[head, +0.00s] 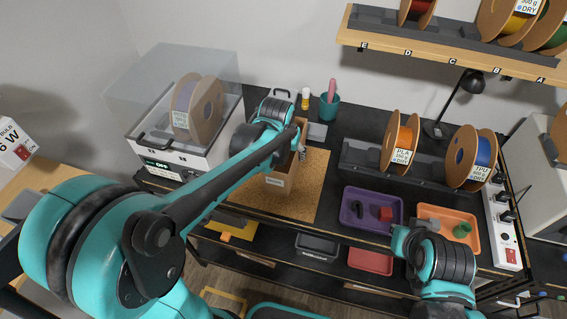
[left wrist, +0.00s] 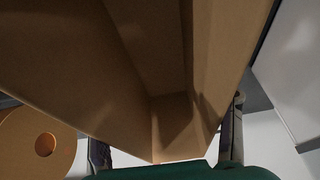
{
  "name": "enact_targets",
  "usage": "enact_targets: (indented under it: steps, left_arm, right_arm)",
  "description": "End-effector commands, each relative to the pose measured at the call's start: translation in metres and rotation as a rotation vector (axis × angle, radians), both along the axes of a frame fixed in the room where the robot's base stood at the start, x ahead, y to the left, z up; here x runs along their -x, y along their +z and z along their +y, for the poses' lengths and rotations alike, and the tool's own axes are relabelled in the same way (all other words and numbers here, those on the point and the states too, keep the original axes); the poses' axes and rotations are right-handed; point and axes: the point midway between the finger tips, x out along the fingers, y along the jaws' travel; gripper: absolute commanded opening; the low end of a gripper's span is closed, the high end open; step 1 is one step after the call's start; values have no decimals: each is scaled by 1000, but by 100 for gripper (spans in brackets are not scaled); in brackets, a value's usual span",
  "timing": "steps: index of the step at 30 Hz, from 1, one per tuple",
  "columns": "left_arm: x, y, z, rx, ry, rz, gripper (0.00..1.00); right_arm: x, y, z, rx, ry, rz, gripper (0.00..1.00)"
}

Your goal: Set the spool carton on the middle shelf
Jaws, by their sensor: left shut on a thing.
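The open-topped brown spool carton (head: 276,185) is upright over the cork mat (head: 312,180) on the black worktop; I cannot tell if it touches the mat. My left gripper (head: 300,148) is shut on the carton, and my arm partly hides it. In the left wrist view the carton's inside (left wrist: 160,70) fills most of the picture, with finger parts on both sides. A shelf (head: 290,262) with trays shows below the worktop. My right arm is at lower right, but its gripper does not show.
A grey tray (head: 317,243) and a red tray (head: 370,261) stand on the shelf below. Purple (head: 350,215) and orange (head: 470,240) trays, and a spool rack (head: 355,160), stand on the worktop right. A dryer box (head: 170,150) is left, a teal cup (head: 329,107) behind. A wall shelf (head: 395,45) hangs above.

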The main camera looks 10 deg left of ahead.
Motion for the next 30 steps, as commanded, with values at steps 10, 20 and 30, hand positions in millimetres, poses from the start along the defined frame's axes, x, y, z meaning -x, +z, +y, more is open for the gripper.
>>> enact_targets:
  steps: [10,20,30]
  left_arm:
    - [-6,-28,13,1,-1,0,36]
    - [-6,-48,13,1,-1,0,36]
    - [-6,-50,13,1,-1,0,88]
  right_arm:
    - [0,-13,0,0,0,0,0]
    - [0,-20,0,0,0,0,0]
    - [0,-21,0,0,0,0,0]
